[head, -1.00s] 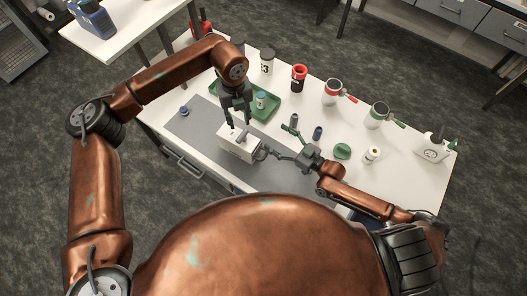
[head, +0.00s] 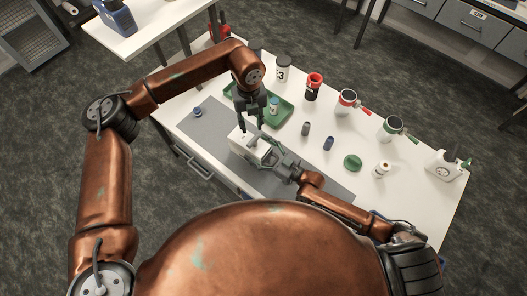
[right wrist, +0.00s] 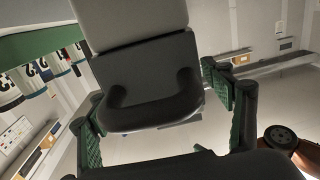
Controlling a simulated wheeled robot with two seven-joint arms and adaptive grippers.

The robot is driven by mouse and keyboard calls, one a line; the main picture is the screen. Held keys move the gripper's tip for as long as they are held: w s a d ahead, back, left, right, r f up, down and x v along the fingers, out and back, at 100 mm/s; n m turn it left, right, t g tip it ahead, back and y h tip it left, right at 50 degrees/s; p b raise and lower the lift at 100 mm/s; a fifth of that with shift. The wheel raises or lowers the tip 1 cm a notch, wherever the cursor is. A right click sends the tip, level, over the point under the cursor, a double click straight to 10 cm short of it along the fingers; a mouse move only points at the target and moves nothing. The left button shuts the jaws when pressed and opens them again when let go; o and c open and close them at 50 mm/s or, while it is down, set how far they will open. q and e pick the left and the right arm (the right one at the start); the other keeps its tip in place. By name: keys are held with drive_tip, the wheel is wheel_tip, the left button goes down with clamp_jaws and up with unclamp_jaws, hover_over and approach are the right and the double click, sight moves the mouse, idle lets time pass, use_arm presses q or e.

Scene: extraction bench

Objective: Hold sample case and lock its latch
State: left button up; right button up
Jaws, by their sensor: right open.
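The sample case (head: 242,146), a small white box, stands on the grey mat in the head view, partly hidden by my grippers. My left gripper (head: 249,126) points down at its top from the far side; whether its fingers are closed on it is too small to tell. My right gripper (head: 262,143) is open at the case's right side. In the right wrist view, a dark grey latch (right wrist: 150,85) with a rounded lever end lies between the spread green-padded fingers of my right gripper (right wrist: 155,105). I see gaps beside the latch.
A green tray (head: 284,113) with a small bottle is behind the case. A grey vial (head: 306,129), a blue vial (head: 328,143) and a green lid (head: 352,162) stand to the right. Jars and mugs line the back. The grey mat (head: 205,126) is mostly clear at left.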

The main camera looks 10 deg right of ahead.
drive_tip(key=shift+a, duration=0.1)
drive_tip(key=shift+c, duration=0.5)
drive_tip(key=c, duration=1.5)
